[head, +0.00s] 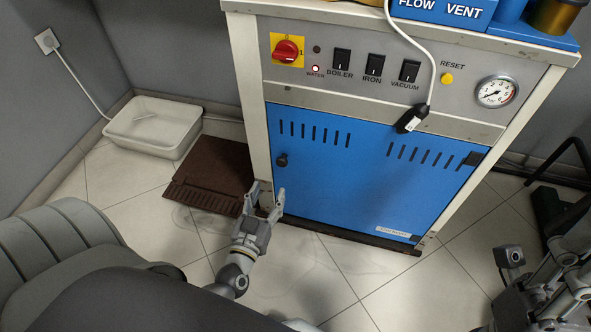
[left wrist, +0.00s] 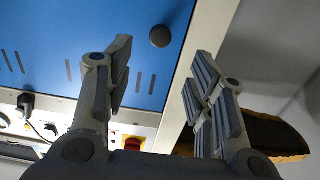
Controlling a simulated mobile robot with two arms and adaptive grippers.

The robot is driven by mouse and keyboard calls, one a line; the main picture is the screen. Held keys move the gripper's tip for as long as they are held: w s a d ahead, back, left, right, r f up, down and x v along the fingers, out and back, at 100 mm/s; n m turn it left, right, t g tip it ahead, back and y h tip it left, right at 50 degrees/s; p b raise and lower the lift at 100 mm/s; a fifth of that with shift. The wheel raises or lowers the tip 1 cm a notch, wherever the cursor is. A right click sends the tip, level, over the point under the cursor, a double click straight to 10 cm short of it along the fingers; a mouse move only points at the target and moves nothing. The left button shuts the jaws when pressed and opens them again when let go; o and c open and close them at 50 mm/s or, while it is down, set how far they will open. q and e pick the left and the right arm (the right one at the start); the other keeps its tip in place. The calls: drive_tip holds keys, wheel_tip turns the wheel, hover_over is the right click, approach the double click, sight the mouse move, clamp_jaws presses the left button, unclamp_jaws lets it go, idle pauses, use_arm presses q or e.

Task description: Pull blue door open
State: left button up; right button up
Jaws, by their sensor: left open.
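The blue door (head: 350,190) is shut on the front of the steam boiler cabinet, with a black round knob (head: 282,160) near its upper left edge. My left gripper (head: 268,192) is open and empty, just below the knob in the head view. In the left wrist view the blue door (left wrist: 100,30) fills the upper left, and the knob (left wrist: 160,37) shows beyond and between the open fingers (left wrist: 160,72), apart from them. My right arm (head: 545,285) shows at the lower right; its finger state is unclear.
The cabinet's top panel holds a red switch (head: 287,51), black switches and a gauge (head: 496,92). A cable with a black plug (head: 412,118) hangs over the door's top. A brown pedal mat (head: 210,175) and white tray (head: 153,127) lie left. Tiled floor before the door is clear.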

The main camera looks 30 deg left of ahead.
sight(281, 164)
use_arm(q)
drive_tip(key=b+x, duration=0.2)
drive_tip(key=x, duration=0.7)
drive_tip(key=shift+w+a, duration=0.1)
drive_tip(key=shift+w, duration=0.1)
drive_tip(key=shift+w+a+r+b, duration=0.15)
drive_tip(key=shift+w+b, duration=0.2)
drive_tip(key=shift+w, duration=0.35)
clamp_jaws()
